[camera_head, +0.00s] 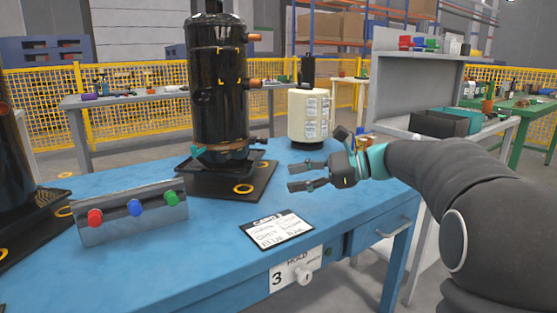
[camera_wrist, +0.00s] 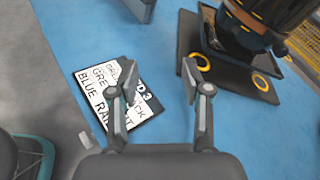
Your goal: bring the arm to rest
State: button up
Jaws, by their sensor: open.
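My gripper (camera_head: 308,177) is open and empty above the blue table (camera_head: 140,270), to the right of the black compressor. In the wrist view my gripper (camera_wrist: 160,85) has its two fingers spread, with bare blue table and part of a printed card between and behind them. My arm reaches in from the right side of the head view and is bent toward the table.
The black compressor (camera_head: 218,90) stands on a dark pallet (camera_head: 262,185). A panel with red, blue and green knobs (camera_head: 130,212) is at left. A printed card (camera_head: 277,229) lies near the front edge. A white canister (camera_head: 309,115) stands behind my gripper.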

jog(key=s+n+h, duration=0.1)
jog(key=s, duration=0.1)
jog(key=s+f+h, duration=0.1)
jog(key=s, duration=0.2)
jog(key=s+a+f+n+h, duration=0.1)
jog(key=s, duration=0.1)
jog(key=shift+s+n+p, duration=0.15)
jog(key=shift+n+p, duration=0.15)
jog(key=shift+p, duration=0.05)
jog(key=s+d+f+n+t+h, duration=0.1)
jog(key=s+d+f+n+h, duration=0.2)
jog(key=s, duration=0.4)
jog(key=s+d+f+n+t+h+p, duration=0.1)
jog(key=s+d+f+n+h, duration=0.3)
jog(key=s, duration=0.4)
jog(key=s+d+f+n+t+h+p, duration=0.1)
jog(key=s+d+f+n+h, duration=0.3)
jog(key=s, duration=0.4)
jog(key=shift+d+f+n+h, duration=0.15)
jog(key=shift+d+n+h, duration=0.35)
jog(key=shift+n, duration=0.6)
